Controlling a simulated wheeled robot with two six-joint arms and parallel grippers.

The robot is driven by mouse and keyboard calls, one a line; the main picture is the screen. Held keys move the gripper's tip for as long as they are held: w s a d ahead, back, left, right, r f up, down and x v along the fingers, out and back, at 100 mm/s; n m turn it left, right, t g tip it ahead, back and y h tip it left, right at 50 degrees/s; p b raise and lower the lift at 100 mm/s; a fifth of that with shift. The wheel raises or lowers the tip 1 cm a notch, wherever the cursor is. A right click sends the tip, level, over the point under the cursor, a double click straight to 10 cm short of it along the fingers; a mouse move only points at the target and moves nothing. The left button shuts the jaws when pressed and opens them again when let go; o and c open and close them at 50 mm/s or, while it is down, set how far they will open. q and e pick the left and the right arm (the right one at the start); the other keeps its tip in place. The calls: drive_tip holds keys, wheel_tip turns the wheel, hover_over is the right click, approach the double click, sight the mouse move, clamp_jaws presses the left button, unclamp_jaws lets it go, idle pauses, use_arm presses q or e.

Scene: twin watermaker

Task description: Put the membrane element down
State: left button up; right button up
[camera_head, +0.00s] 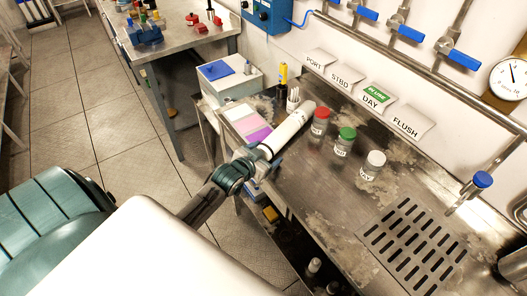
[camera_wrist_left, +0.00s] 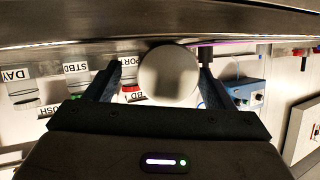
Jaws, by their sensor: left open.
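The membrane element (camera_head: 287,131) is a long white cylinder. In the head view it lies slanted over the left end of the steel counter (camera_head: 310,195), its far end close to the red-capped bottle. I cannot tell whether its whole length rests on the counter. My left gripper (camera_head: 264,160) is at its near end, mostly hidden by my wrist. In the left wrist view the element's round white end (camera_wrist_left: 168,75) sits between the two dark fingers of my left gripper (camera_wrist_left: 162,82), which are open around it. My right gripper is not in view.
Bottles with red (camera_head: 319,122), green (camera_head: 344,142) and white (camera_head: 372,166) caps stand just right of the element. A pink-and-white pad (camera_head: 246,124) and a white box with a blue top (camera_head: 229,80) are to its left. A slotted drain (camera_head: 413,245) is at the right.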

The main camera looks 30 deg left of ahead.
use_arm(q)
drive_tip(key=shift+s+r, duration=0.15)
drive_tip(key=shift+s, duration=0.35)
drive_tip(key=b+v, duration=0.2)
drive_tip(key=v, duration=0.9)
drive_tip(key=shift+r, duration=0.1)
drive_tip(key=s+a+f+n+g+y+b, duration=0.1)
drive_tip(key=s+a+f+g, duration=0.15)
drive_tip(key=f, duration=0.95)
drive_tip(key=s+a+f+g, duration=0.2)
drive_tip(key=s+f, duration=0.1)
drive_tip(key=f, duration=1)
drive_tip(key=s+a+f+n+g+y+b, duration=0.1)
drive_tip(key=s+a+f+g, duration=0.15)
drive_tip(key=f, duration=0.95)
drive_tip(key=s+d+f+g, duration=0.2)
drive_tip(key=s+d+f, duration=0.2)
drive_tip(key=s+f, duration=0.7)
drive_tip(key=s+d+f+g+h, duration=0.1)
drive_tip(key=s+d+f+g, duration=0.2)
drive_tip(key=s+f, duration=0.8)
drive_tip(key=s+d+b, duration=0.1)
drive_tip(key=s+d, duration=0.1)
drive_tip(key=s, duration=0.4)
drive_tip(key=shift+f, duration=0.3)
